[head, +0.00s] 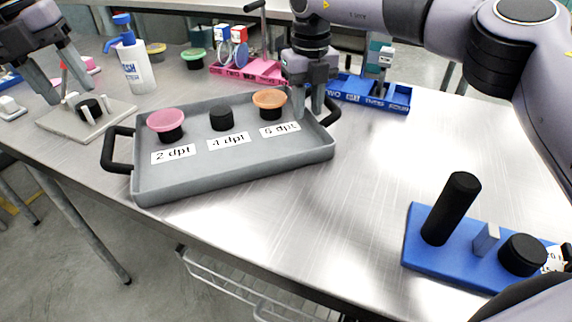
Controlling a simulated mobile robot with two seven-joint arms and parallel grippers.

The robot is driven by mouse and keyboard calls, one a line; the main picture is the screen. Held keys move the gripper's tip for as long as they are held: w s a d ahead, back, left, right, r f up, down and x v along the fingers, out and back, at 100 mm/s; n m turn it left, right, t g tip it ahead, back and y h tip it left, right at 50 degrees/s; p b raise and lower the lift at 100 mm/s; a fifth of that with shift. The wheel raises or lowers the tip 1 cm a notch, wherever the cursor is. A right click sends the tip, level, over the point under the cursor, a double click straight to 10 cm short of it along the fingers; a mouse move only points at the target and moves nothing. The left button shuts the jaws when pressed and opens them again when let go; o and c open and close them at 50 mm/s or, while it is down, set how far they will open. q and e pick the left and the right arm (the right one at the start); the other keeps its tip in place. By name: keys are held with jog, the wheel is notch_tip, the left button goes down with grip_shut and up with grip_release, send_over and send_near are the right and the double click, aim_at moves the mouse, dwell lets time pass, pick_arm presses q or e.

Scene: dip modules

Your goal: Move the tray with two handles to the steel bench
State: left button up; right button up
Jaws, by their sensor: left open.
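The grey tray (235,181) lies on a steel bench, with black handles at its left (110,150) and right (331,112) ends. It holds black-based pieces, one with a pink dish and one with an orange dish, behind labels "2 dpt", "4 dpt" and "6 dpt". My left gripper (65,93) is open and empty, above a pale stand beyond the left handle. My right gripper (308,116) points down at the tray's right end, close to the right handle. Its fingers look apart; I cannot tell whether they touch the handle.
The steel bench (365,170) has bare room right of the tray. A blue base with black posts (425,255) stands at front right. The pale stand (55,122) is at left.

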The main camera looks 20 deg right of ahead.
notch_tip(320, 180, up, 12)
dwell(0.5)
dwell(0.5)
